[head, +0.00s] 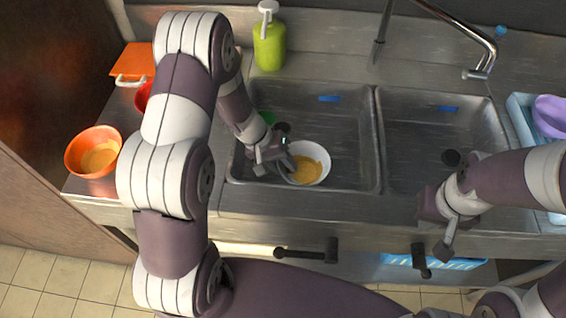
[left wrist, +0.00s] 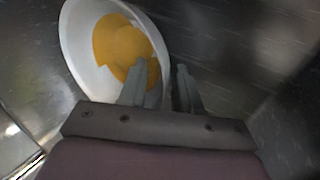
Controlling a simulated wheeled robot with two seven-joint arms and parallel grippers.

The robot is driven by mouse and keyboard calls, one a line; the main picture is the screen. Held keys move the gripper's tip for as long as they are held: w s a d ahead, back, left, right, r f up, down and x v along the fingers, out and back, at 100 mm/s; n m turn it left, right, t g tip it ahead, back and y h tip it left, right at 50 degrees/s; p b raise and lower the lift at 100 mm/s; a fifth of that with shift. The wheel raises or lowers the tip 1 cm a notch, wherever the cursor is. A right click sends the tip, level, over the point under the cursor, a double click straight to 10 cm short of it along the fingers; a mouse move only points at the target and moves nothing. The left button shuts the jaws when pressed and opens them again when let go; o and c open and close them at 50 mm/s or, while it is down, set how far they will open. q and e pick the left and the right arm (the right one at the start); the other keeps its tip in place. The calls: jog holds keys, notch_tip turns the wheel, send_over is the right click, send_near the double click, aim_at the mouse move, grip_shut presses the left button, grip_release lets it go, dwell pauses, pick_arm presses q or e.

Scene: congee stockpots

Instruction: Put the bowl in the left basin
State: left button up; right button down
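The white bowl (head: 318,153) has yellow content inside and is in the left basin (head: 352,135), near its front wall. I cannot tell whether it touches the floor. My left gripper (head: 284,167) reaches down into this basin at the bowl's left side. In the left wrist view, the bowl (left wrist: 84,52) appears tilted, and the left gripper's fingers (left wrist: 161,88) are close together astride its rim, one inside and one outside.
An orange bowl (head: 82,164) with yellow content stands on the left counter, near a partly hidden red bowl (head: 142,98). A green item (head: 268,117) is in the left basin. A green soap bottle (head: 269,45) and faucet (head: 478,73) stand behind. The right basin (head: 420,130) looks clear.

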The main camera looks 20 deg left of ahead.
pick_arm(q)
jog(key=shift+r, duration=0.2)
jog(key=p+v, duration=0.1)
jog(key=v, duration=1.1)
jog(key=s+r+y, duration=0.1)
jog(key=s, duration=0.2)
jog(key=s+d+r+m+y, duration=0.1)
jog(key=s+y, duration=0.1)
jog(key=s, duration=0.2)
jog(key=s+d+r+m+y, duration=0.1)
jog(key=s+y, duration=0.1)
jog(key=s, duration=0.2)
jog(key=shift+r, duration=0.4)
jog(key=shift+s+a, duration=0.1)
jog(key=shift+s, duration=0.25)
jog(key=shift+w+a+f, duration=0.1)
jog(key=shift+w+a, duration=0.15)
jog(key=shift+w, duration=0.1)
jog(key=shift+d, duration=0.1)
jog(key=shift+s, duration=0.2)
jog(key=shift+w, duration=0.1)
